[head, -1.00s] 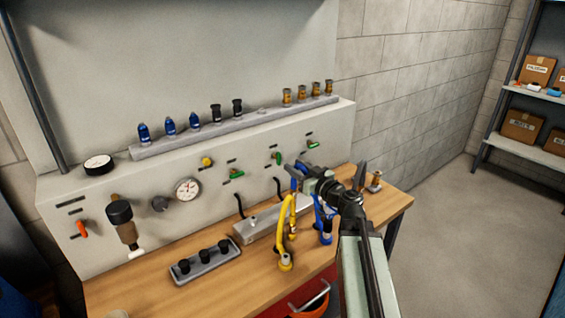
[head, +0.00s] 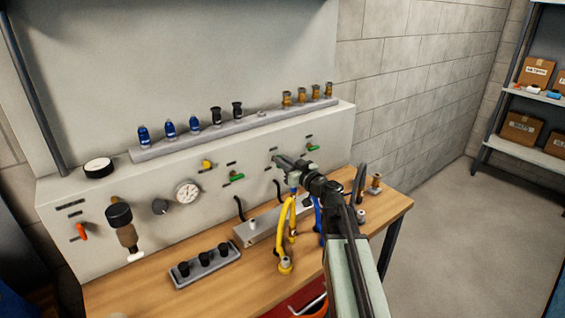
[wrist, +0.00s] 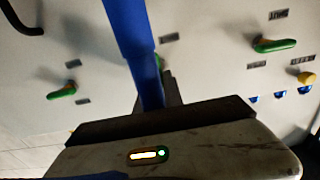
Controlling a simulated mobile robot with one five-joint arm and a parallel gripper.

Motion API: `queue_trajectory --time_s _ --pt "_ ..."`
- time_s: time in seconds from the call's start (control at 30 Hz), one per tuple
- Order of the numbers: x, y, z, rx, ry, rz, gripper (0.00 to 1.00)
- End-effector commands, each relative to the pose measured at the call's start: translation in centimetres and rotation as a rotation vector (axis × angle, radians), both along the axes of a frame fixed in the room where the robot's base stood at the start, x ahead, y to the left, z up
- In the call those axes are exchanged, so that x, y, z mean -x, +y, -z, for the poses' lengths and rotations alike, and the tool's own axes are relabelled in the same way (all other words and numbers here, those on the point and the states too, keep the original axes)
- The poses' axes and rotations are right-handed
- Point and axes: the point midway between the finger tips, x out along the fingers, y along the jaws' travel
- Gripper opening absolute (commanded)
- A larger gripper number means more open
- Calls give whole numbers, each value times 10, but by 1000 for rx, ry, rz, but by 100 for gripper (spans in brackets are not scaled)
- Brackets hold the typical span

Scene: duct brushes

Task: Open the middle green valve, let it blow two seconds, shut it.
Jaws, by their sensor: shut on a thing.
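The middle green valve is mostly hidden behind my gripper (head: 281,161) in the head view. In the wrist view a sliver of the valve's green handle (wrist: 161,62) shows at the fingertips, partly covered by a blue strip (wrist: 140,50). My gripper is at the panel and closed at this handle; its exact grip is hidden. The left green valve (head: 237,177) and the right green valve (head: 313,148) stand clear on either side. They also show in the wrist view: the left one (wrist: 275,45) at right, the right one (wrist: 62,91) at left.
A yellow hose (head: 281,225) arches up from the bench close below my gripper, with blue hose (head: 318,215) beside it. A yellow knob (head: 207,164) and a gauge (head: 187,193) are on the panel (head: 150,185). Fittings line the ledge (head: 200,138) above.

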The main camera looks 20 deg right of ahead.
Motion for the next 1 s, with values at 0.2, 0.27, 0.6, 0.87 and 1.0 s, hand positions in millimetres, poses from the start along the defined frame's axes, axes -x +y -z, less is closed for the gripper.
queue_trajectory --time_s 0.2,0.27,0.6,0.87,1.0 --pt "0 0 0 -33 13 -1 0" --pt "0 -1 0 -55 22 -1 0" --pt "-1 -4 1 -292 118 -1 0" --pt "-2 -7 3 -522 210 -1 0" --pt "-3 -8 4 -644 260 -1 0"
